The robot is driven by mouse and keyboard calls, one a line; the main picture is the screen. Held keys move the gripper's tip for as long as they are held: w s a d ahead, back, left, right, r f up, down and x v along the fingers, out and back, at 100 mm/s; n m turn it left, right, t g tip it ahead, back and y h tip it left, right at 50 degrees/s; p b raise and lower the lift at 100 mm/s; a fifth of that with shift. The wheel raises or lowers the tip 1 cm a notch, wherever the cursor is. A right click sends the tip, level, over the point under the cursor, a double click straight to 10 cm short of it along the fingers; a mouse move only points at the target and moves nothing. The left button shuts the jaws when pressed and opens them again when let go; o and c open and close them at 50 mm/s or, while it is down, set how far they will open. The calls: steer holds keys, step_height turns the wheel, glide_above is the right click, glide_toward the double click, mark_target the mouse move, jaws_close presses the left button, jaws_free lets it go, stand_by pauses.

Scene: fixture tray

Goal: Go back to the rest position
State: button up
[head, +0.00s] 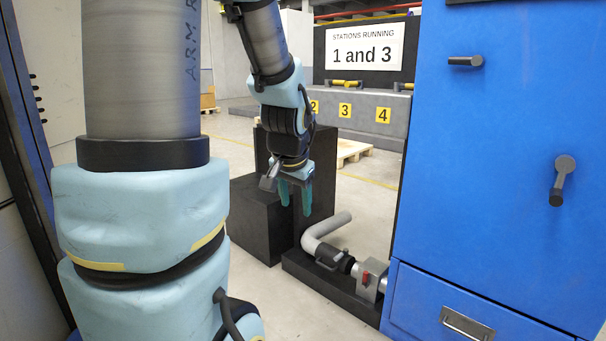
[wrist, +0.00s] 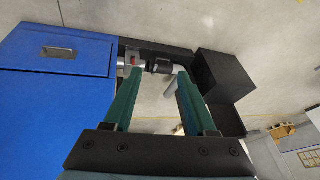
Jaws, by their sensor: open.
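My gripper (head: 295,194) hangs from my arm in the middle of the head view, pointing down. Its two teal fingers are apart with nothing between them. In the wrist view my gripper (wrist: 150,85) also shows open, the fingers framing bare floor and part of a grey pipe. The gripper looks to be above and apart from the bent grey pipe (head: 322,230), which has a black collar and a small red-handled valve (head: 368,280). The pipe sits on a low black base.
A blue cabinet (head: 500,150) with black handles and a lower drawer (head: 465,322) fills the right. Black blocks (head: 258,220) stand behind and left of the gripper. A sign (head: 364,47) reads "STATIONS RUNNING 1 and 3". Open floor lies beyond, with a pallet (head: 352,151).

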steer(key=s+a+f+n+g, duration=0.3)
steer(key=s+a+f+n, duration=0.2)
steer(key=s, duration=0.5)
step_height(320, 180, up, 21)
steer(key=p, duration=2.1)
steer(key=shift+p, duration=0.35)
